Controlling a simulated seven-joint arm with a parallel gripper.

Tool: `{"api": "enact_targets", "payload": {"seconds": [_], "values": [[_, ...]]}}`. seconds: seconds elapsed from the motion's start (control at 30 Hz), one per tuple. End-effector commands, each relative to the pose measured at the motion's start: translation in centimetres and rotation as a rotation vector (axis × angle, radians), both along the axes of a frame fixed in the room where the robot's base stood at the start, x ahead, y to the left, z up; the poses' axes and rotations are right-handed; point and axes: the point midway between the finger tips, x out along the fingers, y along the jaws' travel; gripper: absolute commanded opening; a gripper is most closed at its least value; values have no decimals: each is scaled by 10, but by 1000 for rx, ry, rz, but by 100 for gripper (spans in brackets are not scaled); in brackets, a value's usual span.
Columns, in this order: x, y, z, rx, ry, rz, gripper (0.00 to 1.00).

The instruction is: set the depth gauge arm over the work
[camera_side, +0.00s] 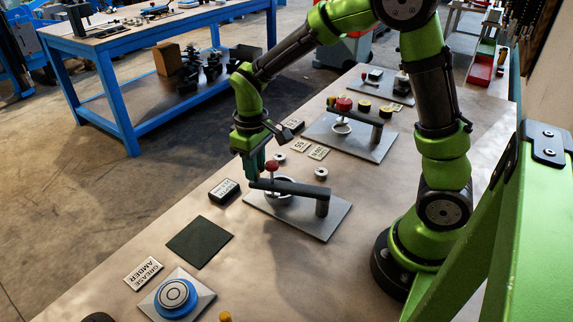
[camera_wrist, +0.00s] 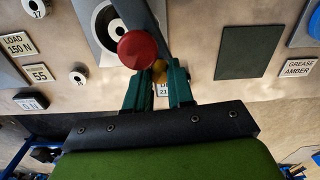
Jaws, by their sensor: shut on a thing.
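The depth gauge arm (camera_side: 295,188) is a dark bar on a post on a grey plate (camera_side: 325,230). A red knob (camera_side: 271,166) stands on it near its free end, and it also shows in the wrist view (camera_wrist: 137,50). The bar crosses above part of a pale round work ring (camera_side: 270,195); in the wrist view the ring (camera_wrist: 107,25) is partly hidden by bar and knob. My gripper (camera_side: 259,172) is at the bar's free end. Its green fingers (camera_wrist: 158,80) are shut on a yellow end knob (camera_wrist: 159,69), mostly hidden between them.
A second gauge plate (camera_side: 370,145) stands behind. Loose rings (camera_side: 321,173), labels (camera_side: 319,153) and a dark block (camera_side: 224,190) lie around. A dark mat (camera_side: 200,242) and a blue round fixture (camera_side: 177,298) are at front left. Bare bench lies right of the mat.

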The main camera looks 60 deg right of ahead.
Motion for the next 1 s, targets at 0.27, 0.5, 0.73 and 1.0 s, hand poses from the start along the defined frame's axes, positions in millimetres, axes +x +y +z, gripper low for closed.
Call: {"api": "enact_targets", "payload": {"seconds": [0.27, 0.5, 0.73, 1.0], "values": [[9, -32, 1, -1, -2, -202, 0], [10, -48, 1, -1, -1, -303, 0], [10, -54, 1, 0, -1, -340, 0], [10, -54, 1, 0, -1, -344, 0]]}}
